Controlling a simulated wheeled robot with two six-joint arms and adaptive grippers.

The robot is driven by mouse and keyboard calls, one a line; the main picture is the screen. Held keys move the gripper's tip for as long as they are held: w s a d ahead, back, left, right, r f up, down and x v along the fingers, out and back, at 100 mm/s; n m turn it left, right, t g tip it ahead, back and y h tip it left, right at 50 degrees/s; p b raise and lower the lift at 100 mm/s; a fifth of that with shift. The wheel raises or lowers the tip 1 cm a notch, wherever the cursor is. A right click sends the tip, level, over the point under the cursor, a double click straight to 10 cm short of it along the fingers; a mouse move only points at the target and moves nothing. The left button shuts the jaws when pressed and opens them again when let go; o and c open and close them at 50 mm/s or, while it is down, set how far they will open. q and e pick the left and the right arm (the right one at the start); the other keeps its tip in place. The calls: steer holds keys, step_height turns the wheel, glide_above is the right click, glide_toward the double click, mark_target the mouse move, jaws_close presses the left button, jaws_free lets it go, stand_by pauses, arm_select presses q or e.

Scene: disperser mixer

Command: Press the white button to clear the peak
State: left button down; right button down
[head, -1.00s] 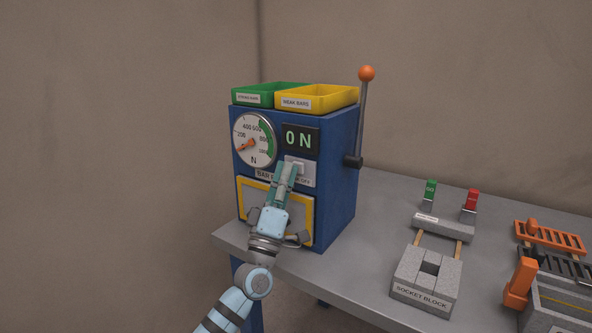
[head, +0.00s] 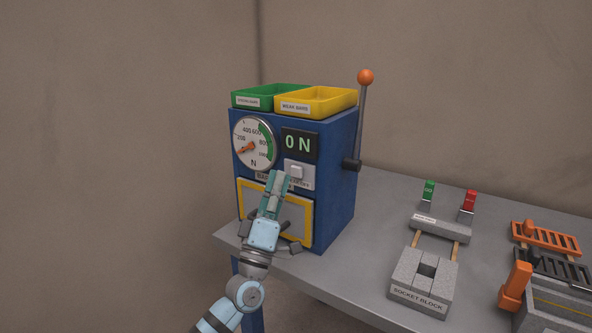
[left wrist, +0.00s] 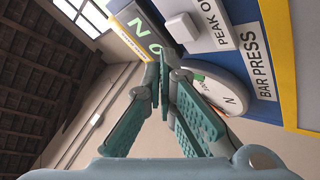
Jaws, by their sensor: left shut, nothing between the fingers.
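The white button (head: 296,172) is on the front of the blue machine (head: 335,190), below the display reading "0 N". It also shows in the left wrist view (left wrist: 181,27), above the fingertips. The round dial (head: 255,141) has an orange needle near its lower left and a darker hand there. My left gripper (head: 275,176) is shut and empty, in front of the panel, lower left of the button and apart from it in the picture. It covers part of the "BAR PRESS" label. My right gripper is not in view.
A green tray (head: 262,89) and a yellow tray (head: 350,97) sit on top of the machine. A lever with an orange knob (head: 366,76) stands on its right side. The grey table (head: 370,270) holds a socket block (head: 408,293) and orange parts further right.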

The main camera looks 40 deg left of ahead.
arm_select(q)
steer(key=s+p, duration=0.2)
steer(key=s, duration=0.2)
steer(key=shift+s+r, duration=0.1)
stand_by(0.8)
